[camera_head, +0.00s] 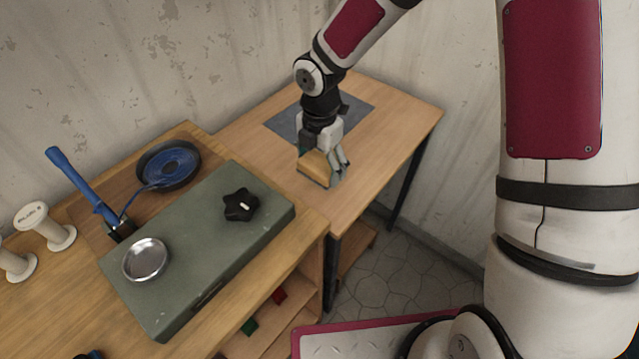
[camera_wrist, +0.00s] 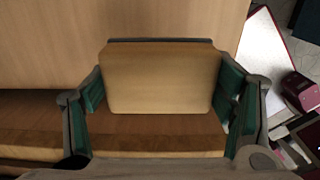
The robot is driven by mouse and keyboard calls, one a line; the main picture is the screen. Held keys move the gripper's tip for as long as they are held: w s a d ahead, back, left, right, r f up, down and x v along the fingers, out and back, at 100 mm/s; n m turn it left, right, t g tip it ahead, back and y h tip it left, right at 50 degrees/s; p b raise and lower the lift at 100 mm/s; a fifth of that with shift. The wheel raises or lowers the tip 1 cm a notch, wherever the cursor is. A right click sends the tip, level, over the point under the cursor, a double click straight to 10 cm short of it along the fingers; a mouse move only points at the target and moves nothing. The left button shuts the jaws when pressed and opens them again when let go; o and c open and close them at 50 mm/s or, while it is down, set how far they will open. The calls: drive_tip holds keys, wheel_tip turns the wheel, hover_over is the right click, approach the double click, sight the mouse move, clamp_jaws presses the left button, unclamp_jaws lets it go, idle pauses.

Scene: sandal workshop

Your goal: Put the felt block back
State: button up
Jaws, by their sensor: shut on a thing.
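The felt block (camera_head: 315,168) has a tan wooden body, and a dark grey edge shows along its far side in the wrist view (camera_wrist: 160,75). My gripper (camera_head: 326,166) is shut on it, with green-lined fingers on its left and right sides in the wrist view. The block is over the wooden table by the wall, near its left part. I cannot tell whether it touches the tabletop. The gripper hides part of the block in the head view.
A dark grey mat (camera_head: 359,106) lies on the table (camera_head: 400,128) behind my gripper.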

sight(320, 162)
drive_tip(key=shift+f, duration=3.2)
drive_tip(key=shift+f, duration=0.15)
drive_tip(key=o, duration=1.2)
wheel_tip(320, 162, up, 12)
drive_tip(key=shift+r, duration=0.2)
